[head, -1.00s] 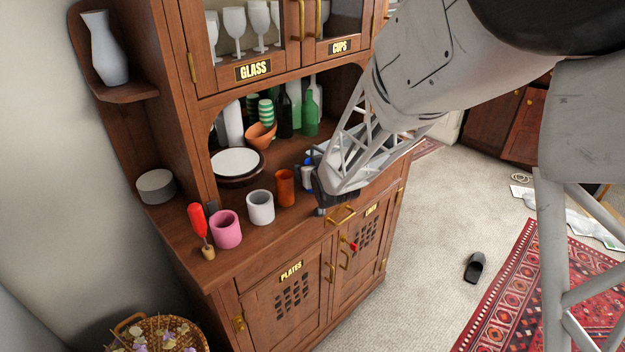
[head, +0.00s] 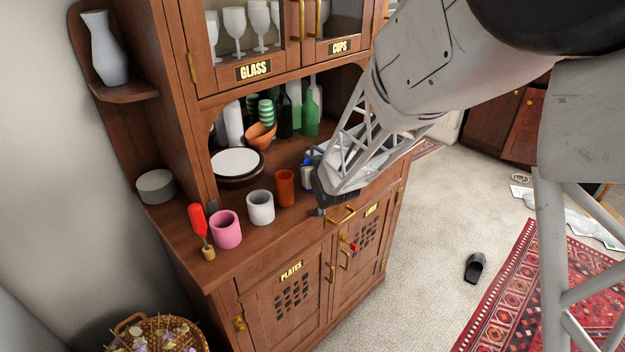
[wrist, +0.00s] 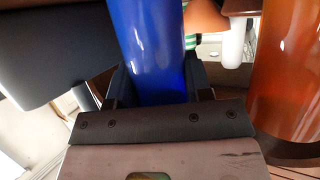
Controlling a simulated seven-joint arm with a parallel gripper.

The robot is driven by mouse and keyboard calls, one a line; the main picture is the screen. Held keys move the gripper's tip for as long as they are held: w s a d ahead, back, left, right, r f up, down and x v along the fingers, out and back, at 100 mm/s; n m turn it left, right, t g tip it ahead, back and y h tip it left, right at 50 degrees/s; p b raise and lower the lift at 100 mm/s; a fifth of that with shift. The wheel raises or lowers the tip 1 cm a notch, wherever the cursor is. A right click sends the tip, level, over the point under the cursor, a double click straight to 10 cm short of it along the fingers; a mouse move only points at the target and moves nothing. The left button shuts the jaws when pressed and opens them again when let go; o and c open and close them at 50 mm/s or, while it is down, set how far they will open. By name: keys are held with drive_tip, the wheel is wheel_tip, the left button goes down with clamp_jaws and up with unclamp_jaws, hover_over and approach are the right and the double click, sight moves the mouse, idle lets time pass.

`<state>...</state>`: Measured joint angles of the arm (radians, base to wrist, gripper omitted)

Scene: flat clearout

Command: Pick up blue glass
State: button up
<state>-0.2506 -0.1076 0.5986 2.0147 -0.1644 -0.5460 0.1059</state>
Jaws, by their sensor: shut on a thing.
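The blue glass (wrist: 150,45) fills the middle of the wrist view, standing between the two dark fingers of my gripper (wrist: 160,90). My gripper is shut on it. In the head view only a small blue patch (head: 308,160) of it shows; the rest is hidden by my gripper (head: 318,180), which is low over the front right of the cabinet counter. I cannot tell whether the glass still touches the counter.
An orange cup (head: 286,188) stands close on the left in the head view. A white cup (head: 261,207), a pink cup (head: 226,229) and a red-handled tool (head: 198,222) line the counter (head: 240,262) farther left. Bottles (head: 310,112) stand behind.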

drive_tip(key=shift+r, duration=0.75)
drive_tip(key=s+a+f+v, duration=0.1)
drive_tip(key=f+v, duration=0.1)
drive_tip(key=v, duration=1.4)
drive_tip(key=shift+s+f, duration=0.3)
drive_tip(key=shift+f, duration=0.05)
